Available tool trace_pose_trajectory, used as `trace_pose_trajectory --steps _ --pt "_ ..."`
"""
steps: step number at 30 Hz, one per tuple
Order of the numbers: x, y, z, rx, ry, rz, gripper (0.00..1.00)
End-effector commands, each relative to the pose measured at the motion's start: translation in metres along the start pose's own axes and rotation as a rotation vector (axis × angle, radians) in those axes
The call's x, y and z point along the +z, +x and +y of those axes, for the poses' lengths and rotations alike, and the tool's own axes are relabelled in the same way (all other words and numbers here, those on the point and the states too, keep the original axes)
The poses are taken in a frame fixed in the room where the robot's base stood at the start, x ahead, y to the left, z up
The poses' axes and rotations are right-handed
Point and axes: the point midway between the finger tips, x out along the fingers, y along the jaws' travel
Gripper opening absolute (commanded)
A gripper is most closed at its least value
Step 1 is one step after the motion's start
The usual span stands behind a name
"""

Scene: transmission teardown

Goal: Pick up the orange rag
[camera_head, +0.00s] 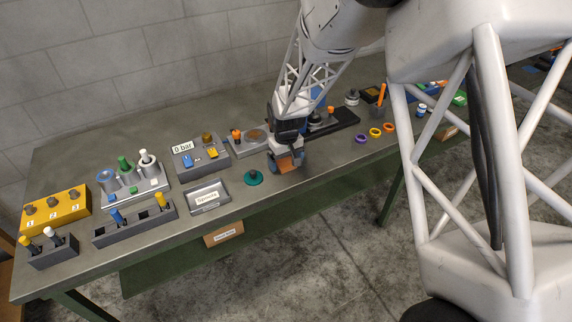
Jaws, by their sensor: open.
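My gripper (286,166) hangs low over the middle of the bench, near its front edge, with its fingers pointing down. It is open. A flat orange-brown patch (285,162), which looks like the orange rag, shows between the fingers. The fingers hide part of it, and I cannot tell whether they touch it or whether it lies on the bench.
Purple, orange and yellow rings (375,132) lie to the right. The bench (325,162) is clear between gripper and rings.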

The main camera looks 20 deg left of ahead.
Motion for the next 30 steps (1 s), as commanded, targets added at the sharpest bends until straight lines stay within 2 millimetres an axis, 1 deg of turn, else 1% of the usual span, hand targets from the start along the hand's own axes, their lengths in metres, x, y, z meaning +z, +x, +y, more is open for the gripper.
trace_pose_trajectory --steps 15,16,26,30 --pt "0.0002 0.0004 -0.0001 0.000 0.000 0.000 0.92" --pt "0.0002 0.0004 -0.0001 0.000 0.000 0.000 0.90" --pt "0.0002 0.0003 -0.0001 0.000 0.000 0.000 0.39" --pt "0.0002 0.0003 -0.0001 0.000 0.000 0.000 0.38"
